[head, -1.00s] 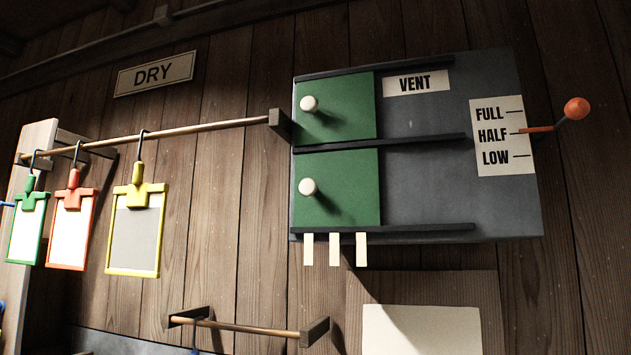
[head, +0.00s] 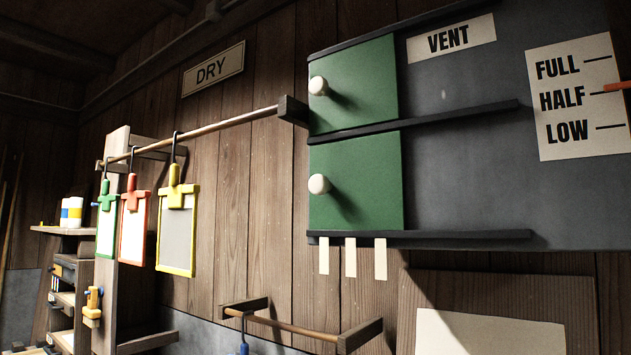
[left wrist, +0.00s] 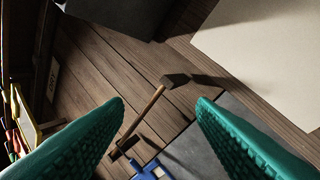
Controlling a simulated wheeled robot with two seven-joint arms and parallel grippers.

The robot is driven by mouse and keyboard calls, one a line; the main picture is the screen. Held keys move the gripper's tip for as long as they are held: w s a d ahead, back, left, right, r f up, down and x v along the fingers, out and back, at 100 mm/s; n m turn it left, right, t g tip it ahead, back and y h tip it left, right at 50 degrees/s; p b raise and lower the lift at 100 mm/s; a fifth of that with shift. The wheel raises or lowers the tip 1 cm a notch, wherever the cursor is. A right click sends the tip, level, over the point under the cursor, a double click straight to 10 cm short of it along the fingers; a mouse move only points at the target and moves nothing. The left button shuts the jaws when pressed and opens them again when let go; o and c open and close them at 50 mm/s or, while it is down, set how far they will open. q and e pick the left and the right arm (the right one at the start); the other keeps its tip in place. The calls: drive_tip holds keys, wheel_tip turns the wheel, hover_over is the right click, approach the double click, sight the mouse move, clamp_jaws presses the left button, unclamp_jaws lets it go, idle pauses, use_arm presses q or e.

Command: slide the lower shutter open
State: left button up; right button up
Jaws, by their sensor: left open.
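The lower shutter (head: 372,185) is a green panel with a round white knob (head: 319,184) near its left edge. It sits at the left end of its track, between dark rails, on the grey vent box (head: 470,190). The upper green shutter (head: 370,85) with its own white knob (head: 318,86) is directly above, also at the left. My left gripper (left wrist: 160,105) shows in the left wrist view as two teal fingers spread apart with nothing between them. Neither gripper shows in the head view. The knobs are not visible in the left wrist view.
Paper strips (head: 350,258) hang under the lower rail. A wooden rod (head: 200,132) with green, red and yellow frames (head: 177,230) is left of the box. A lower rod (head: 290,327) holds a blue hanger. A pale sheet (head: 490,333) is below the box.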

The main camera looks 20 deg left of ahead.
use_arm(q)
drive_tip(key=s+d+r+m+g+h, duration=0.2)
drive_tip(key=d+r+m+g+h, duration=0.25)
drive_tip(key=r+m+h, duration=0.4)
drive_tip(key=s+d+r+m+g+h, duration=0.25)
drive_tip(key=r+m+g+h, duration=0.25)
drive_tip(key=r+m, duration=0.6)
drive_tip(key=s+d+r+m+g+h, duration=0.2)
drive_tip(key=d+r+m+g+h, duration=0.3)
drive_tip(key=m, duration=0.7)
drive_tip(key=t+y, duration=0.8)
drive_tip(key=y, duration=0.5)
approach(315, 184)
drive_tip(key=shift+m+h, duration=0.25)
drive_tip(key=p+x, duration=0.5)
drive_tip(key=x, duration=0.3)
drive_tip(key=shift+w, duration=0.2)
drive_tip(key=shift+w+d+f, duration=0.1)
drive_tip(key=shift+w+f, duration=0.05)
drive_tip(key=shift+w, duration=0.25)
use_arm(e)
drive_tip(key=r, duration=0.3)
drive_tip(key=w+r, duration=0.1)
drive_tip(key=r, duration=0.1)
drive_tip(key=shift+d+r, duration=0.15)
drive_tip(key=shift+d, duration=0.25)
